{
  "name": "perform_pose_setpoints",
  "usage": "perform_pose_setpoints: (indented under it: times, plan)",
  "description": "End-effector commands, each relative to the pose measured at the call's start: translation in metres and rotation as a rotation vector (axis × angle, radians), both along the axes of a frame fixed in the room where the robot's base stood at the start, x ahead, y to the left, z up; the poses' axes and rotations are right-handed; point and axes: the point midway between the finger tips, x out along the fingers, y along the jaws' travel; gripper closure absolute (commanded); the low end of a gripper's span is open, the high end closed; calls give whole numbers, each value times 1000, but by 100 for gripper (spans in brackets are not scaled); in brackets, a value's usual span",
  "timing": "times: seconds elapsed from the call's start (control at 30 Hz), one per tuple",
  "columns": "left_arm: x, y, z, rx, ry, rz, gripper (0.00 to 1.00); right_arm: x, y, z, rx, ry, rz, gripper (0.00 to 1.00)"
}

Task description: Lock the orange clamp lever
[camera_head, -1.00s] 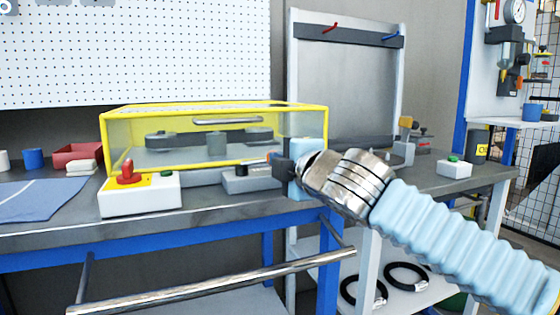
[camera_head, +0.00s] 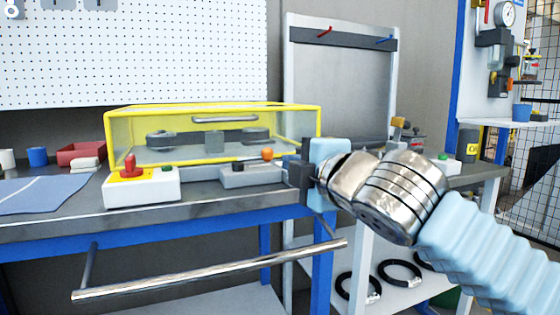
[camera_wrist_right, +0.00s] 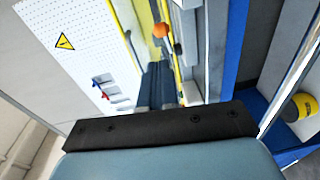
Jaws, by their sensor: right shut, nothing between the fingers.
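The orange clamp lever shows as an orange ball knob (camera_head: 267,154) on a thin rod. The rod lies low over a small grey clamp block (camera_head: 252,177) on the bench, in front of the yellow-framed case. My right gripper (camera_head: 285,160) is shut and empty, just right of the knob, with a small gap that is hard to judge in depth. In the right wrist view the orange knob (camera_wrist_right: 160,30) appears beyond the dark shut fingers (camera_wrist_right: 158,82). My left gripper is out of view.
The yellow-framed clear case (camera_head: 215,110) stands behind the clamp block. A white box with a red button (camera_head: 140,187) is to its left. A blue cloth (camera_head: 40,192) lies at the bench's left. A metal rail (camera_head: 210,270) runs along the front.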

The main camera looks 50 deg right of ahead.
Motion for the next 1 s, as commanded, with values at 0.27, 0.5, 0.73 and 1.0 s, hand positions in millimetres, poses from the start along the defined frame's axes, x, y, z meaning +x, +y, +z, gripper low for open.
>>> perform_pose_setpoints:
  times: [0.27,0.5,0.73,1.0]
  plan:
    - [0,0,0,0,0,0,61,-30,4,2,1,-1,-1,100]
    - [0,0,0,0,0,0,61,-32,5,2,-1,0,0,100]
    - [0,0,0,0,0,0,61,-32,5,2,0,0,0,100]
    - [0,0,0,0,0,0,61,-32,5,2,0,0,0,100]
